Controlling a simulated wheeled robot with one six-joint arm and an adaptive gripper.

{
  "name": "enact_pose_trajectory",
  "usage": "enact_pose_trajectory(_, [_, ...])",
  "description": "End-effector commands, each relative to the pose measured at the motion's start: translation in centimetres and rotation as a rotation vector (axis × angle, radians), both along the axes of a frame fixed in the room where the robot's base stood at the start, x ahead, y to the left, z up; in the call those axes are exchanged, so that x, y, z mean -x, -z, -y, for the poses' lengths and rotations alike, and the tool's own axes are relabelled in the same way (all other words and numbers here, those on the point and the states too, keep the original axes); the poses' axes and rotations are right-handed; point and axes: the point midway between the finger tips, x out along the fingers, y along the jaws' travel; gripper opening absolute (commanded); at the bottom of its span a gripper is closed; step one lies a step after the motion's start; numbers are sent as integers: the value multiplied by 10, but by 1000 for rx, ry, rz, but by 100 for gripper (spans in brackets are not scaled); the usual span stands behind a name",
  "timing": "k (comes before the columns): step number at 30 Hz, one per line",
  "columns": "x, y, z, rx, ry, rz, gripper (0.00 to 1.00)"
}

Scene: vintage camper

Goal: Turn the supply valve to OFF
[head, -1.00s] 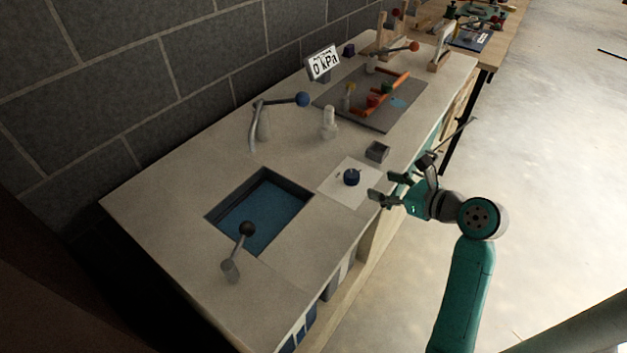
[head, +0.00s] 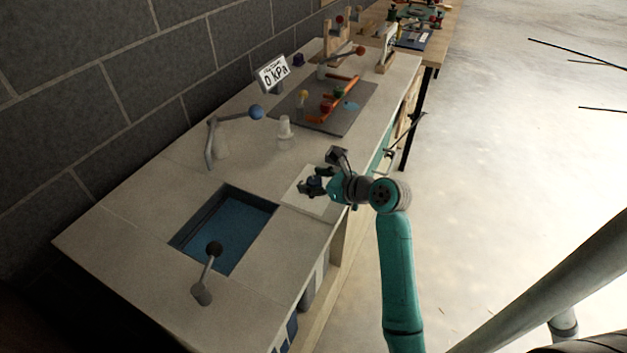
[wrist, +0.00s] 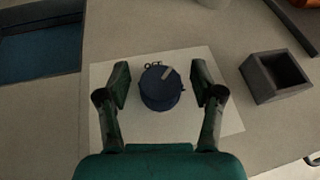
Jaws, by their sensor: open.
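The supply valve is a round dark blue knob (wrist: 161,92) on a white plate (wrist: 225,122), with a pale grey pointer bar on top. In the wrist view the pointer aims up and to the right, to the right of the lettering "OFF" (wrist: 153,66). My gripper (wrist: 160,82) is open, with one finger on each side of the knob and a gap showing on both sides. In the head view my gripper (head: 308,187) is over the white plate (head: 293,201) and hides most of the knob.
A small grey open box (wrist: 275,77) stands right of the plate. A sink basin (head: 225,228) lies to the left, with a black-knobbed lever (head: 208,272) in front.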

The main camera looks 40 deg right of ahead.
Motion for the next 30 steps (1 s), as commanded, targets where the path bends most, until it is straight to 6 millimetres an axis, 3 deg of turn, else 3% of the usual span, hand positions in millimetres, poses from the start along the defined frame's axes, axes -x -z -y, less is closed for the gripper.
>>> enact_pose_trajectory(7, [-1, 0, 0, 0, 0, 0, 66])
enact_pose_trajectory(15, [0, 0, 0, 0, 0, 0, 6])
enact_pose_trajectory(30, [0, 0, 2, -1, -137, 0, 6])
